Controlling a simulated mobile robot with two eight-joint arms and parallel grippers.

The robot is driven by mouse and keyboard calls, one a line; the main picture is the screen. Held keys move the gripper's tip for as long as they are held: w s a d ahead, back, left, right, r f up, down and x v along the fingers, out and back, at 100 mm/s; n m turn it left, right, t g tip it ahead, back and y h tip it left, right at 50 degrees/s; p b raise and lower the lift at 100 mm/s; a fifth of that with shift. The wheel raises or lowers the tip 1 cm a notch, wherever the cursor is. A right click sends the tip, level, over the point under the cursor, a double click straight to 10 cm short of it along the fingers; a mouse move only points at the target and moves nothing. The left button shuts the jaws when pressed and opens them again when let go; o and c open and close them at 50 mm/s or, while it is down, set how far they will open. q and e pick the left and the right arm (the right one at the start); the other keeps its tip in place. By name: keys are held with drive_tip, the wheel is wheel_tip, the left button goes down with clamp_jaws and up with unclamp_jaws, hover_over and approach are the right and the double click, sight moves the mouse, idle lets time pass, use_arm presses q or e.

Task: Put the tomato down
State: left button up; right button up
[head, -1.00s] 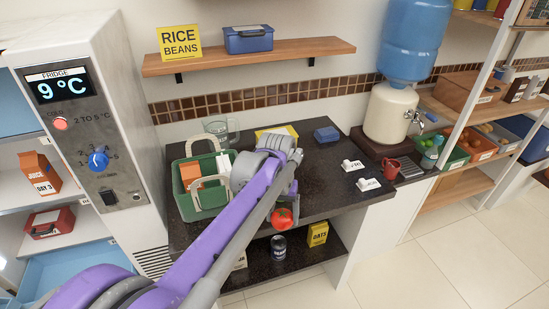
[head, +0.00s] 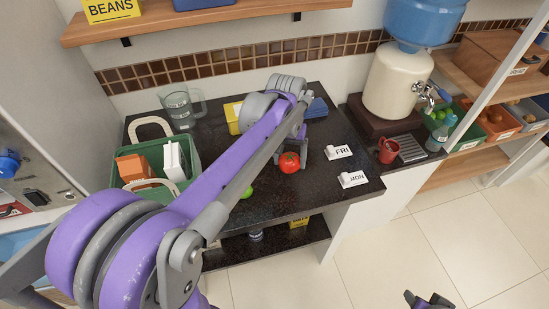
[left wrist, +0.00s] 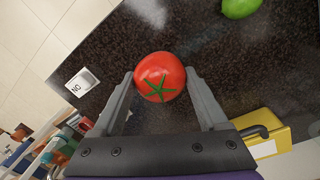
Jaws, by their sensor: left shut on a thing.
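In the left wrist view, the tomato (left wrist: 160,76) sits between the two grey fingertips (left wrist: 162,85), over the speckled countertop. I cannot tell whether it touches the counter. My right gripper (head: 430,301) shows only in part at the bottom edge, away from the counter, and its jaw state is unclear.
A green basket (head: 190,148), a glass jug (head: 180,108), a yellow box (head: 233,117) and a blue box (head: 316,108) stand farther back.

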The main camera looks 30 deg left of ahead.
use_arm(q)
wheel_tip(320, 180, down, 2)
drive_tip(key=shift+s+f, duration=0.1)
drive_tip(key=shift+f, duration=2.25)
drive_tip(key=shift+f, duration=0.2)
drive_tip(key=o, duration=1.3)
drive_tip(key=shift+o, duration=0.2)
drive_tip(key=shift+r, duration=0.15)
